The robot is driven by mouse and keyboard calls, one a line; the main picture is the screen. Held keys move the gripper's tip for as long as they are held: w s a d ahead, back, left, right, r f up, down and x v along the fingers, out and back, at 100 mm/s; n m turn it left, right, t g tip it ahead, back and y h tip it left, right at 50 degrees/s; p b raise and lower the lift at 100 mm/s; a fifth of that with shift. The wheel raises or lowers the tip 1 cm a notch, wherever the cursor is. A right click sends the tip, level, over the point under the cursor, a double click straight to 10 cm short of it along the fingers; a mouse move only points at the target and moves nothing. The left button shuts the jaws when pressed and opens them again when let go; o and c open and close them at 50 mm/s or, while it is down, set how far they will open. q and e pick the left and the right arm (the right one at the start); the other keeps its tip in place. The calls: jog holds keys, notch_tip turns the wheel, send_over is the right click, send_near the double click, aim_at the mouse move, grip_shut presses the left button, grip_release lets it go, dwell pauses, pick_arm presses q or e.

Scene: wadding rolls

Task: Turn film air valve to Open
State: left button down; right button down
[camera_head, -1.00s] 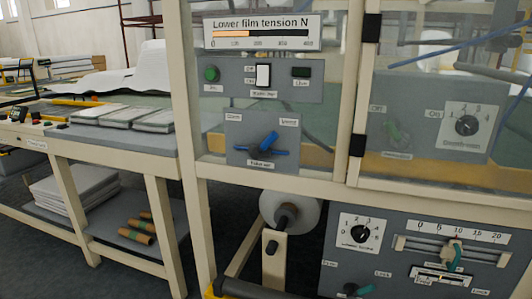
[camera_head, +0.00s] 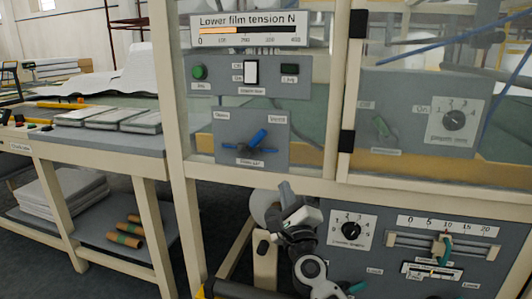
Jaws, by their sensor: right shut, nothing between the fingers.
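The film air valve is a blue lever (camera_head: 257,139) on a small grey panel (camera_head: 225,130) behind the clear window, under the lower film tension gauge. Small labels stand at the panel's upper left and upper right, too blurred to read surely. My right gripper (camera_head: 286,190) is below and right of the panel, pointing up, shut and empty. It is apart from the lever in the picture. My left gripper is out of view.
A button panel (camera_head: 216,82) with a green button and white switch is above the valve. A pale frame rail (camera_head: 230,180) runs below it. A lower control panel (camera_head: 385,265) with a dial and slider is at right. A bench (camera_head: 85,141) with stacks stands left.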

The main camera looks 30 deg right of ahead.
aim_at(255, 142)
pick_arm(q)
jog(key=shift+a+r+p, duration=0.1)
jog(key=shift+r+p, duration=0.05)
jog(key=shift+p, duration=0.55)
pick_arm(e)
jog(key=x, duration=0.4)
jog(key=a+r+x, duration=0.1)
jog(key=x, duration=0.3)
jog(key=a+x, duration=0.1)
jog(key=x, duration=0.3)
jog(key=shift+w+a+r, duration=0.15)
jog(key=shift+w+r, duration=0.3)
jog(key=shift+w, duration=0.1)
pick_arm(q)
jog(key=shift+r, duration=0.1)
